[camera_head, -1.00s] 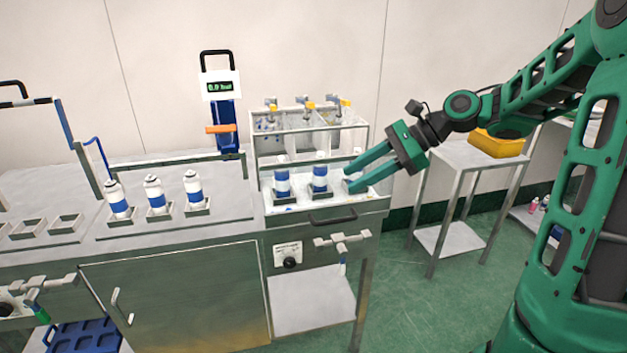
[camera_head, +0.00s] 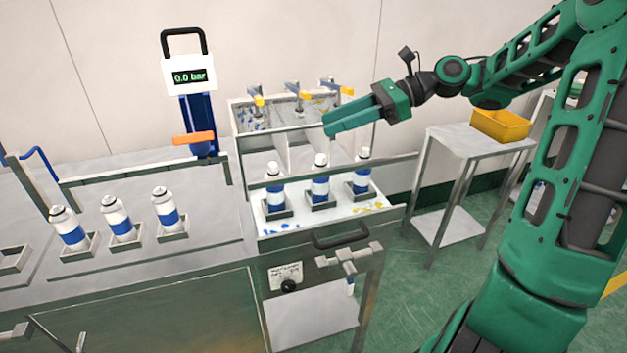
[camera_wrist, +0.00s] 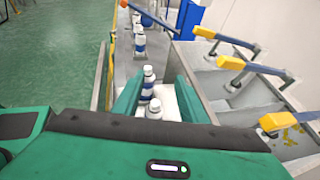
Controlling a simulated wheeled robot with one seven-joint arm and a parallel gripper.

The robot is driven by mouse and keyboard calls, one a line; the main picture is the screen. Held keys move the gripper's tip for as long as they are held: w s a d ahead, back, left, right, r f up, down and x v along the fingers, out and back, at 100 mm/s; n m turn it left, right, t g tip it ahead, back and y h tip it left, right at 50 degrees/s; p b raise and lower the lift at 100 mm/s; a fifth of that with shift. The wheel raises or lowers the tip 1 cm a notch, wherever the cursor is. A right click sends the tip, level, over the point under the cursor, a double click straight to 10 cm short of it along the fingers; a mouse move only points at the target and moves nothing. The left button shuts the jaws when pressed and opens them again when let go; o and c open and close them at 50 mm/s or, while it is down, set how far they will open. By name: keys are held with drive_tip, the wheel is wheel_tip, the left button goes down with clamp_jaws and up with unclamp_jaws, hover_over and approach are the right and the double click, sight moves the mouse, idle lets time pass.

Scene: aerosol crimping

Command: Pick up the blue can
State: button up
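Several white cans with blue bands are in view, and none is all blue. Three stand upright in square holders on the right tray: a left can (camera_head: 275,190), a middle can (camera_head: 320,178) and a right can (camera_head: 361,172). Three more stand on the left bench: one at left (camera_head: 70,230), one in the middle (camera_head: 117,219) and one at right (camera_head: 166,208). My gripper (camera_head: 327,124) is raised above the tray cans, apart from them. In the wrist view its fingers are spread and empty, with cans (camera_wrist: 149,80) visible below and beyond.
A clear-walled box (camera_head: 300,150) with yellow-tipped valves stands behind the tray. A rail crosses near the cans. A yellow bin (camera_head: 500,125) sits on a side table at right.

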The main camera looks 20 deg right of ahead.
sight(323, 155)
drive_tip(key=f, duration=0.7)
drive_tip(key=shift+w+a+f, duration=0.1)
drive_tip(key=shift+w+f, duration=0.1)
drive_tip(key=shift+f, duration=0.15)
drive_tip(key=x, duration=0.7)
drive_tip(key=shift+a+f, duration=0.2)
drive_tip(key=shift+a, duration=0.05)
clamp_jaws()
